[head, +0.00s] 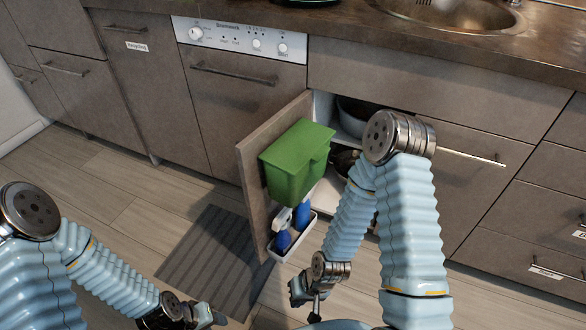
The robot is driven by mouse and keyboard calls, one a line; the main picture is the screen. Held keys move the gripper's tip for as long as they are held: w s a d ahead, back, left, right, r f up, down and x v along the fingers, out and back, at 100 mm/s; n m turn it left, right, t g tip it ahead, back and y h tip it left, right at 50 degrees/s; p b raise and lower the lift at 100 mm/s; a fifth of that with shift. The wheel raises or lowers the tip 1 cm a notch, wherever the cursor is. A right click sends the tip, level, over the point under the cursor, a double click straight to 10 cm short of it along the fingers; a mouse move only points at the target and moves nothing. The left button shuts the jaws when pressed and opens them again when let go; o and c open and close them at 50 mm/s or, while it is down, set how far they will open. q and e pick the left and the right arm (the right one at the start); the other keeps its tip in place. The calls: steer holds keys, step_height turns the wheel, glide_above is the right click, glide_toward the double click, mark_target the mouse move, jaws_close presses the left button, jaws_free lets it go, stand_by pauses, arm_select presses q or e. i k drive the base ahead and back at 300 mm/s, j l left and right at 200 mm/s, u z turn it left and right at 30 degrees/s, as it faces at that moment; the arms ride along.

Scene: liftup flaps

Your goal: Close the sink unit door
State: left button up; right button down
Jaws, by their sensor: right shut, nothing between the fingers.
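The sink unit door (249,177) stands open below the counter, swung out toward me. Its inner side carries a green bin (297,165) and a small white rack (293,241) with blue bottles. The open cabinet (323,108) shows a pot inside, partly hidden by my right arm. My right gripper (312,302) is low in front of the opening, to the right of the door and apart from it, shut and empty. My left gripper (212,317) is at the bottom edge, left of the door; its fingers are too unclear to tell open or shut.
A dishwasher (245,105) is left of the open cabinet. A closed cabinet front with a long handle (470,157) and drawers (535,215) are on the right. A grey striped mat (212,262) lies on the wooden floor left of the door. The sink (460,12) is above.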

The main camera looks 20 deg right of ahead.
mark_target(267, 189)
steer(key=i+j+z, duration=0.45)
steer(key=j+z, duration=0.15)
steer(key=z, duration=0.15)
steer(key=i+j+z, duration=0.15)
steer(key=j+z, duration=0.6)
steer(key=i+j+z, duration=0.1)
steer(key=j+z, duration=0.25)
steer(key=j, duration=0.15)
steer(key=j+z, duration=0.4)
